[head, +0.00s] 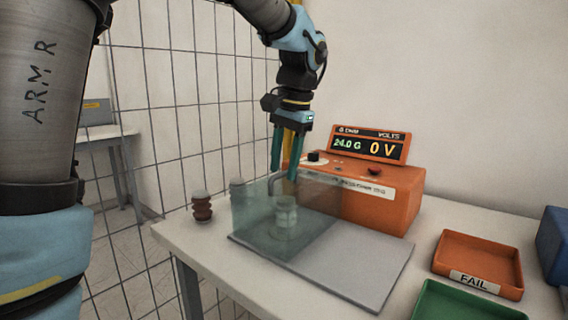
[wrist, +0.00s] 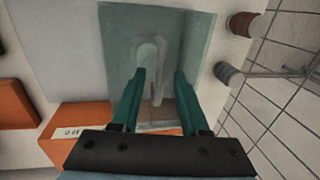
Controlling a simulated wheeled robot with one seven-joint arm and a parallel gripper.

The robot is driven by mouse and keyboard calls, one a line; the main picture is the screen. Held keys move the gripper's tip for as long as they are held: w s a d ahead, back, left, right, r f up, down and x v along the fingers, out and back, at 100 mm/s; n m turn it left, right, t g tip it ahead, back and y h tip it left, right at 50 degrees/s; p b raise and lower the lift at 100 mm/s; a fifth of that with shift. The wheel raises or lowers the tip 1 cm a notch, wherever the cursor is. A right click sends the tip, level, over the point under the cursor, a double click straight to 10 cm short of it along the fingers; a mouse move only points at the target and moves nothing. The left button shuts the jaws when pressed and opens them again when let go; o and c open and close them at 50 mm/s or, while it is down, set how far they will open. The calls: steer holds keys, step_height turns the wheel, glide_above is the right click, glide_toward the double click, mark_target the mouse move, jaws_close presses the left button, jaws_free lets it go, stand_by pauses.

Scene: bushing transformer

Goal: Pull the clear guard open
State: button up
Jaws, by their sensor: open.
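The clear guard (head: 250,212) is a greenish see-through cover on the left part of a grey base plate (head: 365,268). A pale ribbed bushing (head: 286,222) shows through it. The guard also fills the middle of the wrist view (wrist: 118,45). A grey bent handle (head: 271,184) rises at the guard's top. My gripper (head: 283,174) points down just above the guard, its teal fingers open. In the wrist view, the handle (wrist: 158,88) lies between my open fingertips (wrist: 160,76); contact cannot be told.
An orange tester (head: 375,208) reading 0 V stands behind the guard. A brown bushing (head: 202,208) stands left of it, with a greyer one (head: 237,186) nearby. An orange FAIL tray (head: 447,249) and a green tray (head: 425,307) sit at right. A wire mesh fence (head: 170,110) is behind at left.

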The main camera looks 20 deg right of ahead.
jaws_close()
stand_by(0.4)
stand_by(1.1)
